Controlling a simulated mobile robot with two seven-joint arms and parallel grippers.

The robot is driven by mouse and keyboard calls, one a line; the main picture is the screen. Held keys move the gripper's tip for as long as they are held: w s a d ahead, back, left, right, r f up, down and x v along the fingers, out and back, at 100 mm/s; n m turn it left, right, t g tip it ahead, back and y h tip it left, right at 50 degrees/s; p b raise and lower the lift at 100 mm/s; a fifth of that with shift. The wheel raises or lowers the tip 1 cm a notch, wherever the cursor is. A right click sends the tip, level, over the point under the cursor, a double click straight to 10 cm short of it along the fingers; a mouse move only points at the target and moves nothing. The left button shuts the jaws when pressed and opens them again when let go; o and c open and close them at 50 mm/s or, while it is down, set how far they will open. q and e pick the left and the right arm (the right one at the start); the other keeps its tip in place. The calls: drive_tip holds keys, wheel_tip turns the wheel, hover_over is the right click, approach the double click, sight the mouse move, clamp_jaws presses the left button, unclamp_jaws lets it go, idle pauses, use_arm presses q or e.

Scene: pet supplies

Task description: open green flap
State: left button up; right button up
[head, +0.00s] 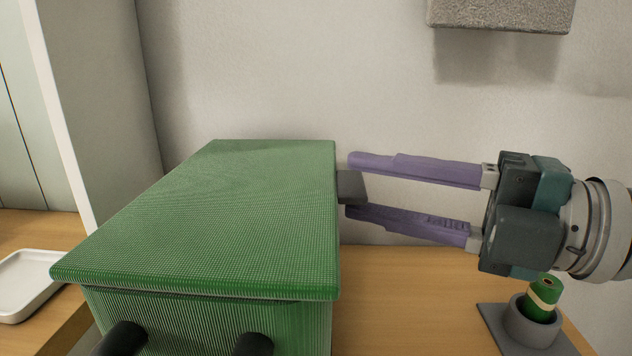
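The green flap (215,215) is the ribbed top of a green box (200,318). It lies flat and closed on the box. A dark grey tab (351,187) sticks out from the flap's right edge. My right gripper (349,185) comes in from the right with its two purple fingers apart. The upper fingertip is above the tab in the picture with a gap. The lower fingertip is close under it and overlaps its lower edge; I cannot tell if it touches. My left gripper is not in view.
Two black rounded pegs (253,345) show at the box's front. A green roll (543,294) stands in a grey holder (528,325) at the lower right. A white tray (24,284) lies at left. A grey block (500,12) is on the wall.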

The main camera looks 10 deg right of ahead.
clamp_jaws()
idle(1.4)
